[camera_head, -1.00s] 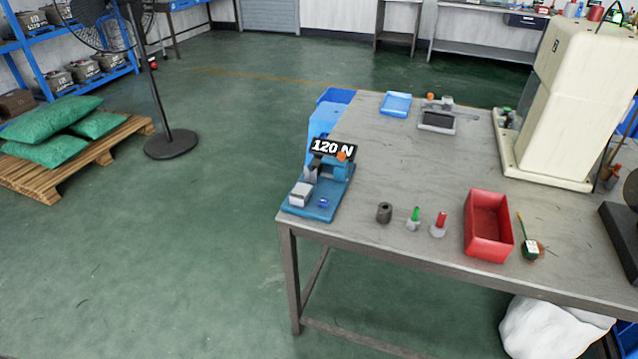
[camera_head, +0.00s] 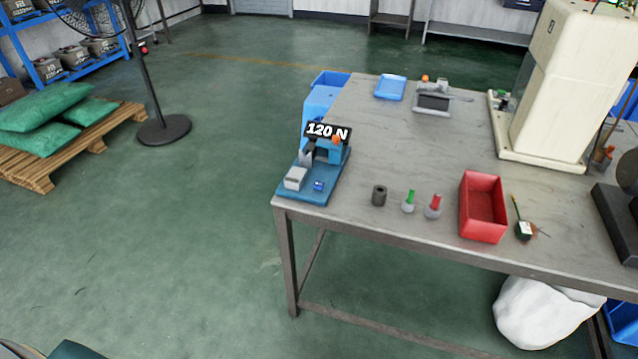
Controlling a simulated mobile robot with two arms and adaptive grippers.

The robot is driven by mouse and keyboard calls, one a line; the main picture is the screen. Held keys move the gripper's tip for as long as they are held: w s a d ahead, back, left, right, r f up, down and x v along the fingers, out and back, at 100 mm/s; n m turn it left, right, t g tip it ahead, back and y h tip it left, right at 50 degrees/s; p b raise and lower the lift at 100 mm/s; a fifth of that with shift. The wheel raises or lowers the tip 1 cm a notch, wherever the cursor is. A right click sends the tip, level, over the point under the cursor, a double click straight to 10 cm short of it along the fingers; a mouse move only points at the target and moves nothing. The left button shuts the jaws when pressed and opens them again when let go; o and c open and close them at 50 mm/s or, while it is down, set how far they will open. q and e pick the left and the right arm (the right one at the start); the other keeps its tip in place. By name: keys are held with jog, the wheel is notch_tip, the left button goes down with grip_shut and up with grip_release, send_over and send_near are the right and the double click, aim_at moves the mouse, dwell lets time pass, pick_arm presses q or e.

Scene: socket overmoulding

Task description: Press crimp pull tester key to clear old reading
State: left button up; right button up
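The crimp pull tester (camera_head: 314,170) is a blue device on the near left corner of the grey workbench. An orange knob-like part (camera_head: 336,139) shows just under the display. Neither of my grippers is in view. Nothing touches the tester.
On the workbench (camera_head: 410,150) stand a dark cylinder (camera_head: 379,195), green-topped (camera_head: 409,201) and red-topped (camera_head: 433,206) pieces, a red bin (camera_head: 483,207) and a tall cream machine (camera_head: 570,85). A white sack (camera_head: 545,312) lies below.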

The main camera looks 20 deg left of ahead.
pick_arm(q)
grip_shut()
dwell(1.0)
